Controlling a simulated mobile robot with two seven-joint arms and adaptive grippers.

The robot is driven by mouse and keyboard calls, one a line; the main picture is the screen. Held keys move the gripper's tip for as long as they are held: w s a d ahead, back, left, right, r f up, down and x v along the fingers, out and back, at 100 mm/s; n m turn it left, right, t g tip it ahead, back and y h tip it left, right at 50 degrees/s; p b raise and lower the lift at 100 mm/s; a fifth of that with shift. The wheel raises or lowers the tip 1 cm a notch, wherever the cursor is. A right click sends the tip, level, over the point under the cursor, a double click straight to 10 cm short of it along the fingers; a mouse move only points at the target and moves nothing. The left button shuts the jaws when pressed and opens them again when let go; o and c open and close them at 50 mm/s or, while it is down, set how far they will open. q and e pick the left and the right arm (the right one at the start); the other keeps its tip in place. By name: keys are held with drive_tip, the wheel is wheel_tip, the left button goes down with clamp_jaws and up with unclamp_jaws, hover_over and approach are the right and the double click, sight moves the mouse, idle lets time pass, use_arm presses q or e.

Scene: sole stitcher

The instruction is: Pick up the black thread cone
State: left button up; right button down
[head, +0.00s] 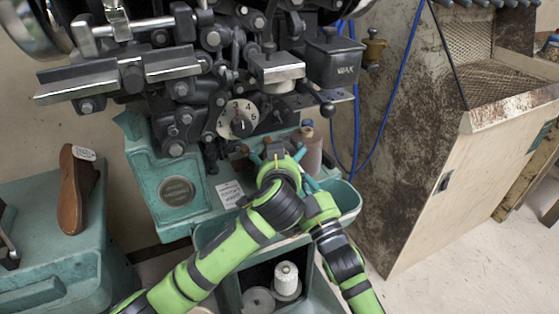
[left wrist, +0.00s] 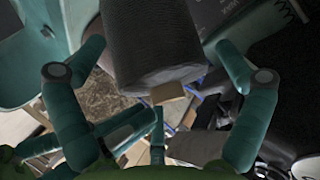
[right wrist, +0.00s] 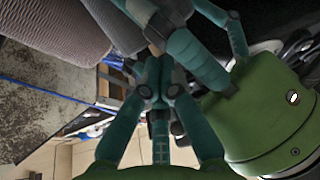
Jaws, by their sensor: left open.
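The black thread cone (left wrist: 155,40) shows large in the left wrist view, its pale brown core end toward the camera. My left gripper (left wrist: 163,62) is open, with its teal fingers on either side of the cone; I cannot tell whether they touch it. In the head view my left gripper (head: 277,148) is under the machine and the black cone is hidden or too dark to make out. My right gripper (right wrist: 154,68) has its fingertips together, close beside the left gripper's fingers. The black cone's dark ribbed side (right wrist: 115,22) also shows in the right wrist view.
A brownish cone (head: 312,152) stands just right of my grippers. A white cone (head: 287,276) sits in the open compartment below. The stitching machine (head: 237,119) overhangs closely.

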drive_tip(key=shift+f, duration=0.4)
use_arm(q)
drive_tip(key=c, duration=1.2)
drive_tip(key=shift+w+f, duration=0.1)
drive_tip(key=shift+f, duration=0.1)
use_arm(e)
drive_tip(key=shift+w+r, duration=0.15)
drive_tip(key=shift+r, duration=0.8)
use_arm(q)
drive_tip(key=shift+a, duration=0.1)
drive_tip(key=shift+c, duration=0.2)
use_arm(e)
drive_tip(key=v, duration=0.8)
drive_tip(key=shift+f, duration=0.35)
